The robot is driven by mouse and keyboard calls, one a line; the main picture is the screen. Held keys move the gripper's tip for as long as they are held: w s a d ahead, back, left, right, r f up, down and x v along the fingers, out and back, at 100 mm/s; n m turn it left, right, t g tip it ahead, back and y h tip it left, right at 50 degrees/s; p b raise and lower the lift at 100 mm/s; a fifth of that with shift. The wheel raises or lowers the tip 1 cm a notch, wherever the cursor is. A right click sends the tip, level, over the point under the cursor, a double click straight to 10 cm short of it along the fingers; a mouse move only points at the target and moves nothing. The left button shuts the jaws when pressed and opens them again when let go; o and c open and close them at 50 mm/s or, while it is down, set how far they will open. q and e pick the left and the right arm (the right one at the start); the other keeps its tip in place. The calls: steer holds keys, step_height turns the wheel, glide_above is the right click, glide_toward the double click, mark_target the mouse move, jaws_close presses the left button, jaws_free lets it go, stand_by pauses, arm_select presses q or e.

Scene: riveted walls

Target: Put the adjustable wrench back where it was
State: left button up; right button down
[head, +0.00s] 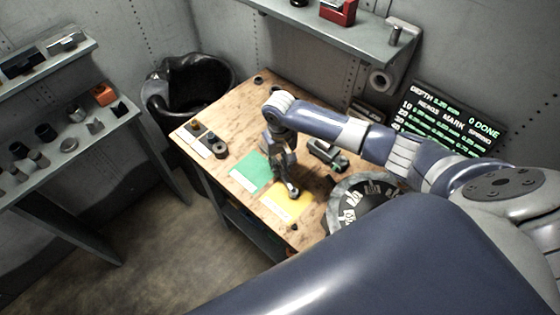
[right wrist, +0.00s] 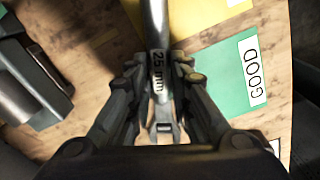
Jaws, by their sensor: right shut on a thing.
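My right gripper (head: 286,170) is over the wooden bench, near the border of the green and yellow sheets. In the right wrist view its fingers (right wrist: 157,78) are closed on a grey metal tool marked "25 mm", which I take to be the adjustable wrench (right wrist: 155,25). The wrench points away from the gripper, and in the head view its end (head: 293,190) shows over the yellow sheet (head: 284,208). I cannot tell whether it touches the sheet. My left gripper is not in view.
The green sheet (head: 247,172), labelled "GOOD" (right wrist: 253,70), lies left of the yellow one. A round dial (head: 350,200) and a metal device (head: 328,155) are to the right. A black bin (head: 190,90) stands behind the bench.

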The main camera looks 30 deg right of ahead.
steer(key=c, duration=1.4)
jaws_free()
steer(key=shift+c, duration=0.2)
steer(key=shift+r, duration=0.35)
step_height(320, 180, up, 11)
steer(key=b, duration=0.2)
steer(key=shift+r, duration=0.2)
